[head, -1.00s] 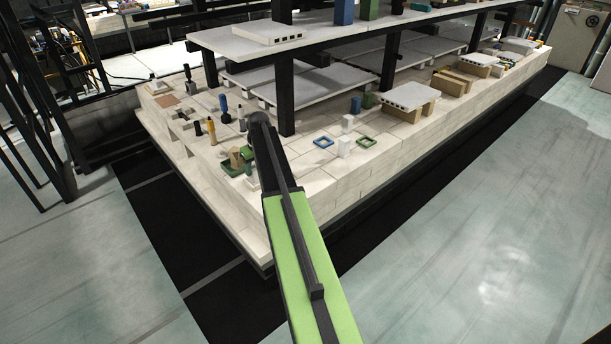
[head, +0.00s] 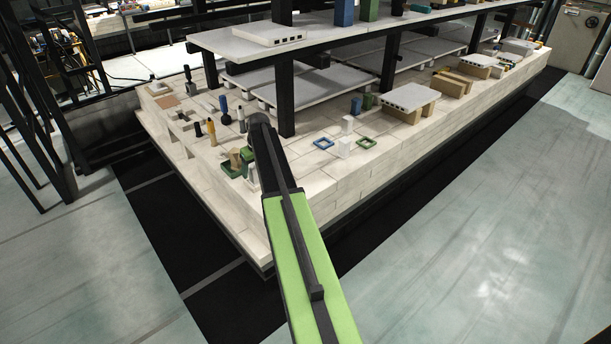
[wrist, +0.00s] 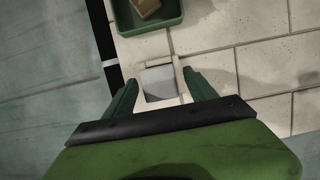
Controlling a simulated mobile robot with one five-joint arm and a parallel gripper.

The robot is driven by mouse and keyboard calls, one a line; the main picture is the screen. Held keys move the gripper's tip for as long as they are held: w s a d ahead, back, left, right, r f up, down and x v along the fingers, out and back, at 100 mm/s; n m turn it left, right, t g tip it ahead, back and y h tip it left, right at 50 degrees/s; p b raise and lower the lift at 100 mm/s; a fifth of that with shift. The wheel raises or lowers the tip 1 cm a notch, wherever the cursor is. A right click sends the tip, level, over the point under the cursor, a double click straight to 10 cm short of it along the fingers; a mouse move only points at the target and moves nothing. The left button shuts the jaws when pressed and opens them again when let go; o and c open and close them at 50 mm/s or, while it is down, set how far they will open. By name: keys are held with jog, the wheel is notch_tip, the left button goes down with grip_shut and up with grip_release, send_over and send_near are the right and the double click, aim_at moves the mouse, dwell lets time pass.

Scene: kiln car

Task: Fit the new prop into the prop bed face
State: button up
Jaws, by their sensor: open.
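In the wrist view my gripper (wrist: 160,78) is open, with its two green fingers apart. A square pale piece with a grey face (wrist: 159,83) shows between the fingers, close to their tips. I cannot tell whether it is the new prop standing up or a face set in the deck. Neither finger clearly touches it. In the head view my arm reaches over the near corner of the kiln car and hides most of the gripper. Which piece is the prop bed face is not clear.
A green tray (wrist: 150,24) with a brown block (wrist: 145,7) lies just beyond the fingers. Black posts (head: 285,95) carry a white shelf (head: 340,32) above the deck.

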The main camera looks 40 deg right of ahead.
jog(key=p+v, duration=0.7)
jog(key=v, duration=0.1)
jog(key=shift+p, duration=0.3)
dwell(1.1)
jog(key=p+v, duration=1.6)
jog(key=v, duration=0.1)
jog(key=shift+r+p, duration=0.2)
jog(key=shift+p, duration=0.1)
jog(key=shift+s, duration=0.1)
